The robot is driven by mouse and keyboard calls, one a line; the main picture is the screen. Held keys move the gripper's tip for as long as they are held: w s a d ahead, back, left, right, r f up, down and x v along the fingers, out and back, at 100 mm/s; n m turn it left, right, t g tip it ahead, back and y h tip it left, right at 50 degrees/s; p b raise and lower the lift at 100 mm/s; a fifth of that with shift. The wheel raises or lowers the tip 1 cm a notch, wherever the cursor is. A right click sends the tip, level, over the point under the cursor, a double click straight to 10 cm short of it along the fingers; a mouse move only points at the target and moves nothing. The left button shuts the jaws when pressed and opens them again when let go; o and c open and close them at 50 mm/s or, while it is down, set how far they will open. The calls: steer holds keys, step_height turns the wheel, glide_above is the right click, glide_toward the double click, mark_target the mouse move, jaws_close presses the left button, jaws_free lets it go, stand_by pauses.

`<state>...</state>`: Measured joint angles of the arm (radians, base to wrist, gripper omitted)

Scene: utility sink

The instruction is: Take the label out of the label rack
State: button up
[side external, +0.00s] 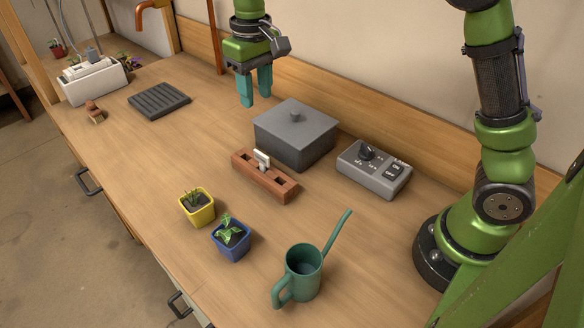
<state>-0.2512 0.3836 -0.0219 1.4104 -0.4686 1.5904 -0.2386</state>
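The label rack (276,187) is a reddish-brown wooden block with slots, lying on the bench in front of a grey lidded box. A small white label (262,158) stands upright in the rack, towards its left half. My gripper (255,101) has teal fingers pointing down. It hangs above the bench, behind and to the left of the rack, apart from the label. The two fingers are spaced a little apart with nothing visible between them.
The grey lidded box (296,139) stands close behind the rack. A grey control box (373,171) with a knob and switch is to its right. Yellow (198,213) and blue (233,246) plant pots and a green watering can (301,274) stand in front. A dark grooved tray (158,100) lies left.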

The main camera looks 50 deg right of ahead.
glide_above(261, 153)
steer(key=f, duration=1.1)
steer(key=shift+s, duration=0.2)
steer(key=shift+w+f, duration=0.15)
steer(key=shift+f, duration=2.85)
jaws_close()
